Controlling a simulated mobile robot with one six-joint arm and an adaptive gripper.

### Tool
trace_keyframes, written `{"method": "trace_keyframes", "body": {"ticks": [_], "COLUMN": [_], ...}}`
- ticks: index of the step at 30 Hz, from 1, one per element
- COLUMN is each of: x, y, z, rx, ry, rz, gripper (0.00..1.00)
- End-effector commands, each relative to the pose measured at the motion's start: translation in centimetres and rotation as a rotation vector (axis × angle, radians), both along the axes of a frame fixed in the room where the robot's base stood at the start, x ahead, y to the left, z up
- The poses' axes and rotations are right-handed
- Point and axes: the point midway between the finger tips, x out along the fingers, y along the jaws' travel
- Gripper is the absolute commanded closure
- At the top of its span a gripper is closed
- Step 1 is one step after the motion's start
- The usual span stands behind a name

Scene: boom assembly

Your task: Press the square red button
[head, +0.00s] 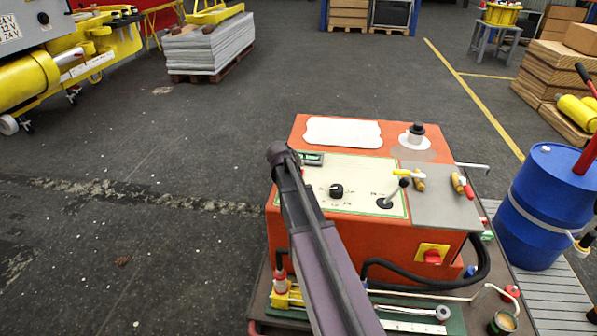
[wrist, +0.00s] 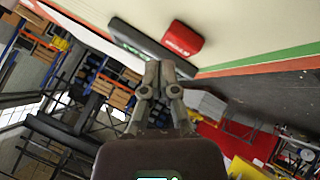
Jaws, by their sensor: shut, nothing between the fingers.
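A red, roughly rectangular button with faint lettering (wrist: 182,38) sits on the cream panel (wrist: 260,25) in the wrist view. It is beside a dark display housing (wrist: 135,42). My gripper (wrist: 159,64) is shut and empty, its fingertips just below the button in the picture and overlapping the housing's edge. I cannot tell whether the fingertips touch anything. In the head view my arm covers the panel's left part beside the small display (head: 312,159), and the button and fingers cannot be made out there.
The panel tops an orange machine (head: 340,238) with a black knob (head: 336,191), a lever (head: 392,194) and a red switch on a yellow plate (head: 432,256). A blue barrel (head: 541,205) stands at right. The floor left of the machine is clear.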

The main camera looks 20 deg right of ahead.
Motion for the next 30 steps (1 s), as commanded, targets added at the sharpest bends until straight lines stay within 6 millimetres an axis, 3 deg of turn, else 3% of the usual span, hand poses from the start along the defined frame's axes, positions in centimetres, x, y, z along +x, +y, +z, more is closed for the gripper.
{"method": "trace_keyframes", "body": {"ticks": [5,24,30], "x": [0.0,0.0,0.0], "y": [0.0,0.0,0.0], "z": [0.4,4.8,5.1], "rx": [0.000,0.000,0.000], "ry": [0.000,0.000,0.000], "rz": [0.000,0.000,0.000], "gripper": [1.00,1.00,1.00]}}
